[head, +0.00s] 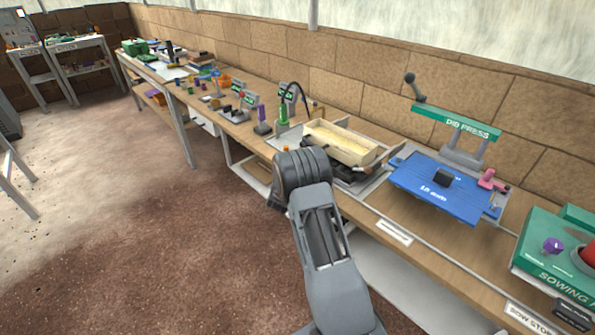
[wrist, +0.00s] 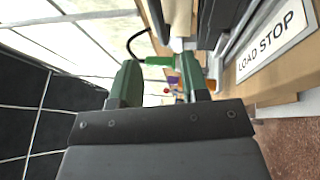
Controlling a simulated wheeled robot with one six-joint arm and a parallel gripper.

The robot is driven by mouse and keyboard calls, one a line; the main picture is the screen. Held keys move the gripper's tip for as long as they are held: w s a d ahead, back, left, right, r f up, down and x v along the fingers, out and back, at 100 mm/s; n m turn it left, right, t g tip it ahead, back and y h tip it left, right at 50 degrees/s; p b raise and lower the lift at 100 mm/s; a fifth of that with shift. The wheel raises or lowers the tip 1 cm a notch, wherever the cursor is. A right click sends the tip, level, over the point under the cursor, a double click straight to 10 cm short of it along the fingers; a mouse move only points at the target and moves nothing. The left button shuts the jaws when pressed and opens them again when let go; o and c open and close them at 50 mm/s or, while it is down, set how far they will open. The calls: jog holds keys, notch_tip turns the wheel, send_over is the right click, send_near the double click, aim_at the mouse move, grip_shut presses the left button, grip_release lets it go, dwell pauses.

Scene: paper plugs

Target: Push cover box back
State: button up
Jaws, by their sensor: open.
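A long cream, open-topped box (head: 340,143), which looks like the cover box, sits on a dark and grey stand on the bench, just beyond my arm in the head view. A cream strip that may be its side (wrist: 178,16) shows at the top of the wrist view. My gripper (wrist: 162,75) is open, its two green fingers apart with nothing held between them. In the head view my arm's dark wrist hides the gripper and part of the near end of the box stand. I cannot tell whether a finger touches the box.
The blue dib press (head: 440,188) stands right of the box, and a green sowing unit (head: 560,255) farther right. A green post with a black hose (head: 284,114) stands left of the box. A LOAD STOP label (wrist: 271,45) marks the bench edge. The floor in front is clear.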

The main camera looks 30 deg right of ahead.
jog(key=shift+v, duration=1.85)
